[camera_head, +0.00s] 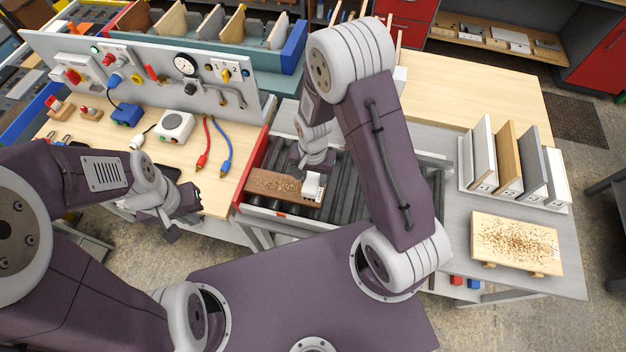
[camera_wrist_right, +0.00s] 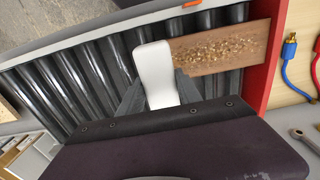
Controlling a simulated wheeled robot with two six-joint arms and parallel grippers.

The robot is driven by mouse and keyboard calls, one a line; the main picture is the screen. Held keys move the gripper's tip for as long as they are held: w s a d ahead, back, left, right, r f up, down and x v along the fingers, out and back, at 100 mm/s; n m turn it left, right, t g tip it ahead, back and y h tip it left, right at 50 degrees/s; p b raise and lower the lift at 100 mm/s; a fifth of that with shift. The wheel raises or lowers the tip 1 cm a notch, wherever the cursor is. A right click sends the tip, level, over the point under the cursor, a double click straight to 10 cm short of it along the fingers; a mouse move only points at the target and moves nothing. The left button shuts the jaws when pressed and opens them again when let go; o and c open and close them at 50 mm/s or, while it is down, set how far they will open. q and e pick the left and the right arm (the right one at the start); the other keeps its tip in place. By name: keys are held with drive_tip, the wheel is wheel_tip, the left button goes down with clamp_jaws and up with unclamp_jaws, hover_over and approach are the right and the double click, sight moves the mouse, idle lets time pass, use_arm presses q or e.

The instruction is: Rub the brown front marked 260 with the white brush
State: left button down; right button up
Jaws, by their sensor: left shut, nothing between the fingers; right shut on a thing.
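The brown front (camera_head: 268,181) lies flat at the left end of the roller conveyor, with tan crumbs scattered along it. It also shows in the right wrist view (camera_wrist_right: 225,65), at the upper right. I cannot read a 260 mark on it. The white brush (camera_head: 313,186) is in my right gripper (camera_head: 311,170), which is shut on it. In the right wrist view the brush (camera_wrist_right: 154,68) stands up between the fingers and overlaps the left end of the brown front; I cannot tell whether it touches. My left gripper (camera_head: 178,222) is shut and empty, left of the conveyor near the table edge.
A light board with crumbs (camera_head: 515,243) lies on the grey table at right. A rack of upright boards (camera_head: 515,190) stands behind it. The conveyor's red end wall (camera_head: 254,166) bounds the brown front. Red and blue cables (camera_head: 222,148) lie on the wooden bench at left.

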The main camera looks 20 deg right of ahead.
drive_tip(key=shift+r+p, duration=0.35)
drive_tip(key=shift+r, duration=0.35)
drive_tip(key=shift+d+r+p, duration=0.2)
drive_tip(key=shift+r+p, duration=0.75)
drive_tip(key=shift+r, duration=0.15)
drive_tip(key=shift+s+r, duration=0.1)
drive_tip(key=shift+r, duration=0.2)
drive_tip(key=shift+a, duration=0.15)
drive_tip(key=shift+f, duration=0.1)
